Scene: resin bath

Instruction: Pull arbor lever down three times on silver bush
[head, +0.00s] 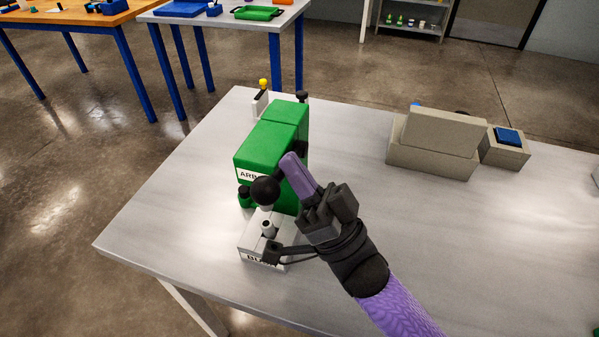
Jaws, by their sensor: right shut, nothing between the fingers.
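The green arbor press (268,145), with a partly covered "ARB" label, stands near the table's left side. A black ball knob (265,190), seemingly the lever's end, is at its front. Below the knob, a small silver bush (268,228) stands on a pale block (254,247) with a partly hidden label. My right gripper (273,252) is shut and empty, low in front of the block and below the knob. I cannot tell whether it touches the block. My right wrist and a purple part cover the press's right side. My left gripper is not in view.
A grey-beige box-like fixture (436,142) stands at the back right, beside a smaller block with a blue top (507,137). The pale table (180,225) is clear left of the press. Yellow-topped and black-topped posts stand behind the press.

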